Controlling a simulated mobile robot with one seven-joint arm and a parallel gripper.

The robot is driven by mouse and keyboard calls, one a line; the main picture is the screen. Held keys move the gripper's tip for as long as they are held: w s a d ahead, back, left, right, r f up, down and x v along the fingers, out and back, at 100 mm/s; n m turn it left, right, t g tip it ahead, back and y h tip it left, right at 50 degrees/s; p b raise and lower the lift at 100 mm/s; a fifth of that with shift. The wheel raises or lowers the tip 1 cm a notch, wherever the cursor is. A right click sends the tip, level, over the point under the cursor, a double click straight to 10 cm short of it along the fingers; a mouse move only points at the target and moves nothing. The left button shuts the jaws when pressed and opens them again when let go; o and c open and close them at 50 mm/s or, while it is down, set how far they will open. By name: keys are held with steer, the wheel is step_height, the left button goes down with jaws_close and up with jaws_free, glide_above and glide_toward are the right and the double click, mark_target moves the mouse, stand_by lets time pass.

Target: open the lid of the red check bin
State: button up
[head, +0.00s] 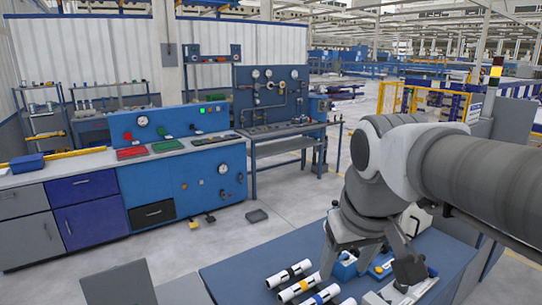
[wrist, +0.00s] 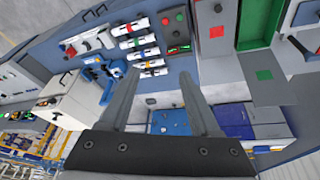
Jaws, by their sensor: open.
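A grey lid (wrist: 206,45) with a red square mark (wrist: 216,31) shows at the top of the wrist view. It appears to lie flat and shut, which I take to be the red check bin's lid; the bin's inside is hidden. My gripper (wrist: 160,75) is open and empty, with its two fingers apart, below and left of that lid in the wrist view. In the head view my gripper (head: 370,262) hangs over the right part of the blue table. The red mark does not show in the head view.
Beside the red-marked lid is an open bin with a green inside (wrist: 262,20); its grey lid (wrist: 283,92) carries a green square. Several white pipes with coloured bands (head: 289,273) lie on the blue table (head: 235,270). A button box (wrist: 177,35) stands between pipes and lid.

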steer(key=s+d+f+m+t+b, duration=0.1)
steer(key=s+d+f+m, duration=0.15)
steer(key=s+f, duration=0.4)
steer(key=w+a+f+m+g+b, duration=0.25)
steer(key=a+f+b, duration=0.35)
steer(key=a+f, duration=0.35)
steer(key=w+a+f+m+g+b, duration=0.1)
steer(key=w+a+f+g+b, duration=0.25)
steer(key=a+f+b, duration=0.45)
steer(key=shift+t, duration=0.5)
steer(key=a+f, duration=0.1)
steer(key=f, duration=0.5)
steer(key=a+f, duration=0.1)
steer(key=f, duration=0.5)
steer(key=w+a+f, duration=0.1)
steer(key=f, duration=0.5)
steer(key=shift+a+f+b, duration=0.2)
steer(key=shift+b, duration=0.15)
jaws_close()
